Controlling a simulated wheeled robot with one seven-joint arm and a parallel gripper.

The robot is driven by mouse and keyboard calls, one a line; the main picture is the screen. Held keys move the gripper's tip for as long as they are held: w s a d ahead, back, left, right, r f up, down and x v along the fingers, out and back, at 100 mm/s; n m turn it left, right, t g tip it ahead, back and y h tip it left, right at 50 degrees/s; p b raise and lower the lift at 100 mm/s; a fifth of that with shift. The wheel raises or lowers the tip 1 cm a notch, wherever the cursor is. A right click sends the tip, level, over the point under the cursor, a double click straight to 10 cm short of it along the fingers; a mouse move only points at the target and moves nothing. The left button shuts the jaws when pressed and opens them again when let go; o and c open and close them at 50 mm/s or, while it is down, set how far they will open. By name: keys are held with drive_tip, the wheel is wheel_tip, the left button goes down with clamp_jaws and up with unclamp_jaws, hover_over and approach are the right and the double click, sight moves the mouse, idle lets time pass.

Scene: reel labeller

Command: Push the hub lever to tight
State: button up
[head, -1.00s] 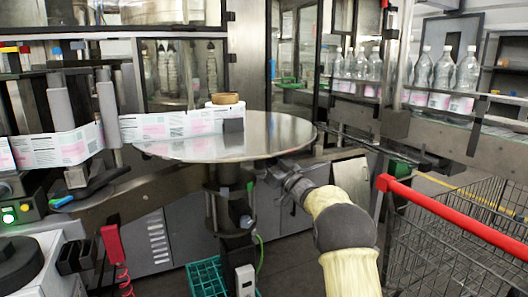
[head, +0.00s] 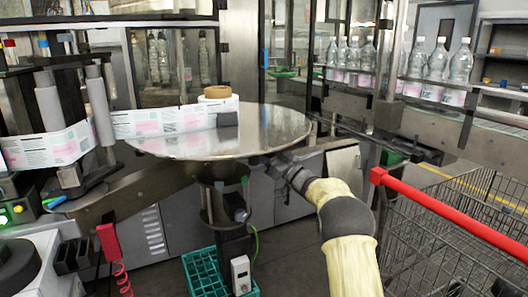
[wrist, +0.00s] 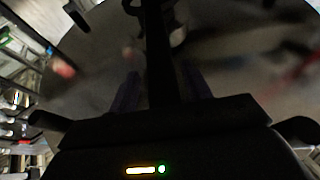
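The round metal turntable (head: 270,135) carries a label reel (head: 220,102) with a brown core and a small dark block (head: 228,119) at its front. Below the turntable, a vertical post bears a small part with a blue end (head: 240,215); I cannot tell whether this is the hub lever. My gripper (head: 268,166) is at the underside of the turntable's front right rim, partly hidden. In the dark wrist view, the fingers of my gripper (wrist: 162,90) stand apart on both sides of a dark upright bar (wrist: 160,45). Nothing clearly lies gripped between them, and contact cannot be told.
A cart with a red handle (head: 450,225) stands close at the right. A green crate (head: 205,275) sits on the floor under the turntable. Bottles (head: 437,68) line the conveyor at the back right. A label web (head: 45,147) runs past rollers at the left.

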drive_tip(key=v, duration=1.7)
drive_tip(key=shift+s+d, duration=0.15)
drive_tip(key=shift+h, duration=0.3)
